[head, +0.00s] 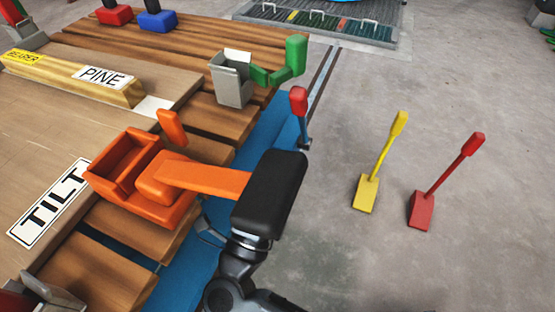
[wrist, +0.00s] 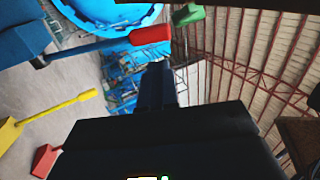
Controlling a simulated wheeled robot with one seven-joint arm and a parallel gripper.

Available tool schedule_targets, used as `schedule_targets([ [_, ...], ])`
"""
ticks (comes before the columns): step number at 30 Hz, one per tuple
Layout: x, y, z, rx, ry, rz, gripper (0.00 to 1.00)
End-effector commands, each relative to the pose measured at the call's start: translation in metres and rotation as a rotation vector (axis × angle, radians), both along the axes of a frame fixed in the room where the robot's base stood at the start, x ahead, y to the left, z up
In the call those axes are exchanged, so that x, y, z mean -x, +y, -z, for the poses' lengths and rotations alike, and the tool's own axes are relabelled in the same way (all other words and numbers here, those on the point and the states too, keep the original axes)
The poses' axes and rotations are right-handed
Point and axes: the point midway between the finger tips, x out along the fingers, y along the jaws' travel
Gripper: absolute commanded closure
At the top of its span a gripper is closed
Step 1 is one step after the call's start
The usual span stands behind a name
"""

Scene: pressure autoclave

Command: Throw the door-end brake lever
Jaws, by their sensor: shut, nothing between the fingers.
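A brake lever with a red grip (head: 299,101) and a dark shaft stands up from the blue frame edge, just beyond my gripper (head: 274,190). In the wrist view the same red grip (wrist: 150,35) lies across the upper middle, its blue-grey shaft running left to a blue block. My gripper's fingers (wrist: 158,72) are shut and empty, their tips just short of the grip and apart from it as far as I can tell. In the head view the black hand hides the fingers. No label shows which end this lever belongs to.
An orange clamp (head: 145,195) has its arm reaching up to the black hand. A green-handled clamp (head: 290,62) stands close behind the lever. Yellow (head: 384,160) and red (head: 440,185) levers stand on the floor at right. Open concrete lies between.

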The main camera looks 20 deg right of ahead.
Motion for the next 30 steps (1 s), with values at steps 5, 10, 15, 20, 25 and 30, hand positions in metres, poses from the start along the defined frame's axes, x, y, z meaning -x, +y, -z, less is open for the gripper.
schedule_targets([
  [5, 0.000, 0.000, 0.000, 0.000, 0.000, 0.000, 1.00],
  [10, 0.001, 0.002, 0.002, 0.000, 0.002, 0.000, 1.00],
  [15, 0.008, 0.011, 0.021, 0.001, 0.006, -0.001, 1.00],
  [20, 0.014, 0.017, 0.034, 0.000, 0.002, 0.000, 1.00],
  [25, 0.015, 0.017, 0.037, 0.000, 0.000, 0.000, 1.00],
  [30, 0.015, 0.016, 0.036, -0.001, 0.001, 0.000, 1.00],
])
